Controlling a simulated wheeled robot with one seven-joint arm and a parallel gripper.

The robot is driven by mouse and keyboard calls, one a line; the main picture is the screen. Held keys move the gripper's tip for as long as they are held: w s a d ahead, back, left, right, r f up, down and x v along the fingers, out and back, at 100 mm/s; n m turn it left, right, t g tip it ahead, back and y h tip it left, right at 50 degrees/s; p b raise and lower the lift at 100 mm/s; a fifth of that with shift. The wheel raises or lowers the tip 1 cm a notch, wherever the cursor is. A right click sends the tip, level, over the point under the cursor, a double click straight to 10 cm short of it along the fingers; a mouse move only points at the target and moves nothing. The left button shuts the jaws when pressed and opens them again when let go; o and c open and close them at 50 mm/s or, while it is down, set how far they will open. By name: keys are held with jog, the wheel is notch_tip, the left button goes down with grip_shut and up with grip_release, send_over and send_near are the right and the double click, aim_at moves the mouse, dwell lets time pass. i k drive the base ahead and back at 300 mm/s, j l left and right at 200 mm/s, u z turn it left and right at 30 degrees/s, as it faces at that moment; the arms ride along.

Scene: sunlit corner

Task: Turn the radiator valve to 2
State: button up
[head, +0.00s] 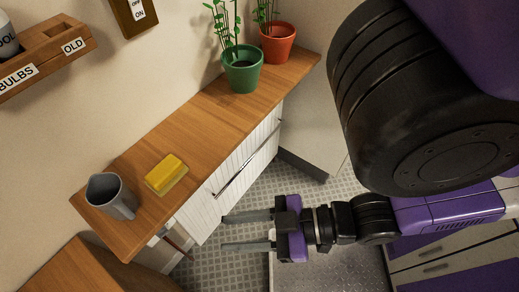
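A white ribbed panel (206,207), which looks like the radiator, stands under the wooden shelf. A dark bar runs along its front. A small pale part shows below the shelf's near end, left of the panel, but I cannot tell whether it is the valve. No dial or number can be read there. My gripper (226,233) is open, its two grey fingers apart and pointing left, with nothing between them. It is over the tiled floor, in front of the panel's near end and to the right of it.
The wooden shelf (170,142) bears a grey jug (112,197), a yellow sponge (166,174), a green plant pot (242,72) and a red one (277,44). Another wooden top (75,272) is at lower left. Drawers (440,262) stand at right. Patterned floor lies between.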

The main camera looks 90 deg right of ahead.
aim_at(164, 231)
jog(key=j+z, duration=0.2)
jog(key=z, duration=0.2)
jog(key=k+j+z, duration=0.1)
jog(key=z, duration=0.35)
jog(key=k+j+z, duration=0.1)
jog(key=z, duration=0.3)
jog(key=k+j+z, duration=0.15)
jog(key=z, duration=0.25)
jog(key=k+j, duration=0.4)
